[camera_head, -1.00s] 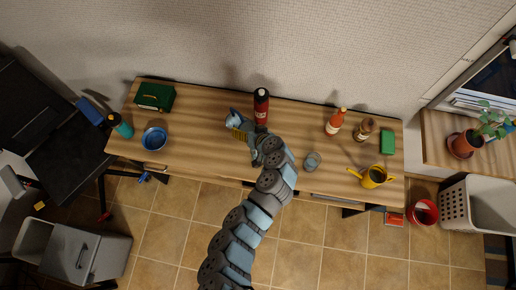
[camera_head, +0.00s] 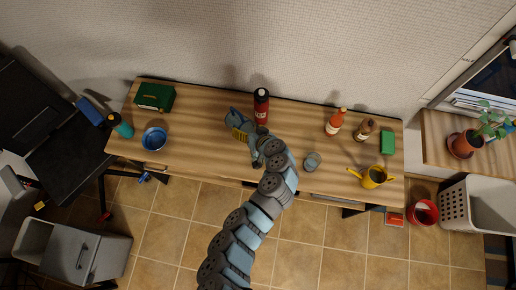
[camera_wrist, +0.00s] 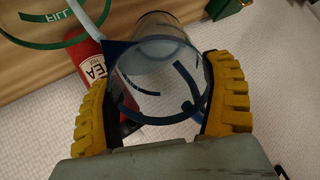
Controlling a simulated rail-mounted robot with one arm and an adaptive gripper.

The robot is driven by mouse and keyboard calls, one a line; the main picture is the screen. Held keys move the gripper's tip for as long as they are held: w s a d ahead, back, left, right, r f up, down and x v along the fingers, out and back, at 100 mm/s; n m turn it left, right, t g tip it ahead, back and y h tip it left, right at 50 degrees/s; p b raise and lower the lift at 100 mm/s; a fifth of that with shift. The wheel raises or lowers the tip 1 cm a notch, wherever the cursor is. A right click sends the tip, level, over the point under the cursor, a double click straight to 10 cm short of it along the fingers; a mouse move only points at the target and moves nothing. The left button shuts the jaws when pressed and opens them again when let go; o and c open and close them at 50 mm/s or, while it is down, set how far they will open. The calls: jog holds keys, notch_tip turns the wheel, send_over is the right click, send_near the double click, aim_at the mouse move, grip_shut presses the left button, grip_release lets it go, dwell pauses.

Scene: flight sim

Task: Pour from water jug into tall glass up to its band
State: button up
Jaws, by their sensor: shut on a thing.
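The water jug (camera_wrist: 150,120) is clear with a dark blue rim and a pointed blue spout. My gripper (camera_wrist: 160,88) is shut on it, with yellow pads on both sides. In the head view the jug (camera_head: 236,114) is pale blue, held over the table left of the red tin by my gripper (camera_head: 243,134). At the wrist view's upper left, a green lettered band (camera_wrist: 66,17) seems to belong to the tall glass. A pale strip runs between spout and band; I cannot tell whether it is water. The level is unclear. A grey glass (camera_head: 312,160) stands right of my arm.
The red tin (camera_head: 261,104) stands close beside the jug. A blue bowl (camera_head: 154,139), green box (camera_head: 155,96) and teal bottle (camera_head: 120,125) are at left. Sauce bottles (camera_head: 335,122) and a yellow watering can (camera_head: 374,177) are at right. The wall is behind the table.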

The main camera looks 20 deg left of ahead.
jog(key=shift+s+d+r+t+y+b, duration=0.15)
jog(key=shift+r+t+y+b, duration=0.2)
jog(key=shift+b, duration=0.35)
jog(key=shift+s+d+r+t+y+b, duration=0.15)
jog(key=shift+t+y+b, duration=0.3)
jog(key=shift+b, duration=0.25)
dwell(3.7)
